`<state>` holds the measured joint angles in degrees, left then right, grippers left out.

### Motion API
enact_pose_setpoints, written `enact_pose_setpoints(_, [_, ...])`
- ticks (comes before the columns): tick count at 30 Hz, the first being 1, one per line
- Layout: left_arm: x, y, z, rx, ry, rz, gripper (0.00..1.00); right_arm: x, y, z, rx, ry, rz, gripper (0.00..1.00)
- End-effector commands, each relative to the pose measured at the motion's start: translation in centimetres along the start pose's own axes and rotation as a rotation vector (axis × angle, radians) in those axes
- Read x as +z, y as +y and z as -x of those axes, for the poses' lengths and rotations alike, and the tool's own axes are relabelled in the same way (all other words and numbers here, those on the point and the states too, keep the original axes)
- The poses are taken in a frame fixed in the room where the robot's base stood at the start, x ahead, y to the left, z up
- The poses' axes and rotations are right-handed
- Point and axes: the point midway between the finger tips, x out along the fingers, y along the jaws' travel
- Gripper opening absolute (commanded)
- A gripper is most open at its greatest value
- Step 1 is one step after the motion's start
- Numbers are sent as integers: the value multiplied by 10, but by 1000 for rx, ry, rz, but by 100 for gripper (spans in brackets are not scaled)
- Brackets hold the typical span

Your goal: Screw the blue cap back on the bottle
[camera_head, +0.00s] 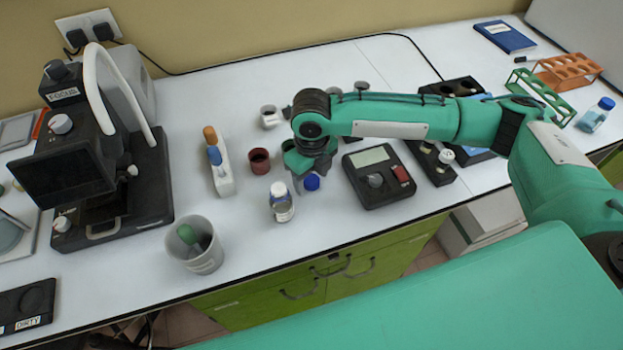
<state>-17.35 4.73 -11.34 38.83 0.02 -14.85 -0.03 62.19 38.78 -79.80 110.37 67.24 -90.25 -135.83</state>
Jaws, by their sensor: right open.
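A small clear bottle (282,207) with a label stands upright near the front edge of the bench, with no blue cap on its neck. A blue cap (312,182) shows just to the right of the bottle, directly under my right gripper (303,177). The right gripper is open and points down at the cap. The arm's wrist hides much of its fingers, so I cannot tell whether they touch the cap. My left gripper is not in view.
A dark red cup (259,161) and a white holder with pipettes (221,172) stand left of the bottle. A beaker (196,247) is at the front left, a scale (379,176) to the right. Another blue-capped bottle (594,117) stands far right.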

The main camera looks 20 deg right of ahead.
Motion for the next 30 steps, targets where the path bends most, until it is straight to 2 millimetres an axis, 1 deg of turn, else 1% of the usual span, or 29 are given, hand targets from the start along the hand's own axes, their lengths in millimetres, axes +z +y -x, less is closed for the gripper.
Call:
enact_pose_setpoints(2, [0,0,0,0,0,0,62,0,0,0,0,0,0,58])
enact_pose_setpoints(3, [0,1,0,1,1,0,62,0,0,0,0,0,0,50])
enact_pose_setpoints(5, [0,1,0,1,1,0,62,0,0,0,0,0,0,38])
enact_pose_setpoints(6, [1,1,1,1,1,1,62,0,0,0,0,0,0,30])
enact_pose_setpoints(9, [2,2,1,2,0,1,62,0,0,0,0,0,0,13])
enact_pose_setpoints(19, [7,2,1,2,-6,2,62,0,0,1,0,-1,0,13])
enact_pose_setpoints(23, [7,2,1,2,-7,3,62,1,0,7,0,-2,0,13])
enact_pose_setpoints(26, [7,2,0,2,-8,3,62,1,0,17,-1,-4,0,13])
enact_pose_setpoints(29, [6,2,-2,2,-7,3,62,1,0,33,0,-5,0,13])
enact_pose_setpoints(30, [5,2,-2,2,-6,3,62,1,0,43,-1,-5,-1,13])
